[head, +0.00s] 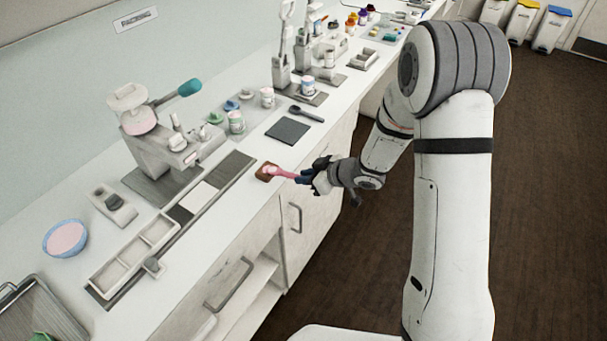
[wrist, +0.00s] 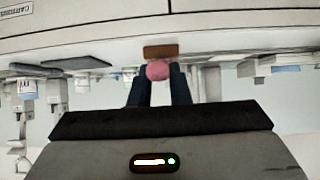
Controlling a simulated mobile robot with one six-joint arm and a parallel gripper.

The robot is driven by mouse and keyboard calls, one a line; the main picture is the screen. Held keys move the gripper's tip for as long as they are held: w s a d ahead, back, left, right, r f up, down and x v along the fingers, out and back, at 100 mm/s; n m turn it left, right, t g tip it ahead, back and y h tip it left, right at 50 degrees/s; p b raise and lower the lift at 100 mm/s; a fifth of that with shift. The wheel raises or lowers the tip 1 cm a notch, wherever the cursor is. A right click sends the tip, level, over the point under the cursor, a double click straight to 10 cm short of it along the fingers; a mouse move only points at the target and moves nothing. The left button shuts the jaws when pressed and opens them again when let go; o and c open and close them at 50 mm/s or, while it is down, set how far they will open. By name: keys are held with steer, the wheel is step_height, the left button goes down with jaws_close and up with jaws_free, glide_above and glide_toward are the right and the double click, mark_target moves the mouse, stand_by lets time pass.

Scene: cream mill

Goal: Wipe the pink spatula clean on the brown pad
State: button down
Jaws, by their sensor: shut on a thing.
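The pink spatula (head: 281,173) is held in my gripper (head: 307,177), whose dark fingers are shut on it, and it points left over the counter edge. Its pink end lies over the brown pad (head: 264,178), which sits near the counter's front edge. I cannot tell whether the spatula touches the pad or hovers just above it. In the wrist view, the pink spatula (wrist: 158,71) shows between the two dark fingers of my gripper (wrist: 159,82), with the brown pad (wrist: 160,51) right beyond it.
A dark square mat (head: 288,131) lies behind the pad. A milling machine (head: 160,130) stands to the left, with a sectioned tray (head: 133,252) in front. A bowl of pink cream (head: 65,238) is at far left.

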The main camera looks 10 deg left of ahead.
steer(key=shift+w+a, duration=0.3)
steer(key=shift+a, duration=0.45)
steer(key=shift+p, duration=0.4)
stand_by(0.4)
steer(key=shift+s+d, duration=0.1)
steer(key=shift+d, duration=0.05)
steer(key=shift+s+d, duration=0.2)
steer(key=shift+d, duration=0.4)
steer(key=shift+w+a, duration=0.3)
steer(key=shift+a, duration=0.5)
steer(key=shift+r+p, duration=3.05)
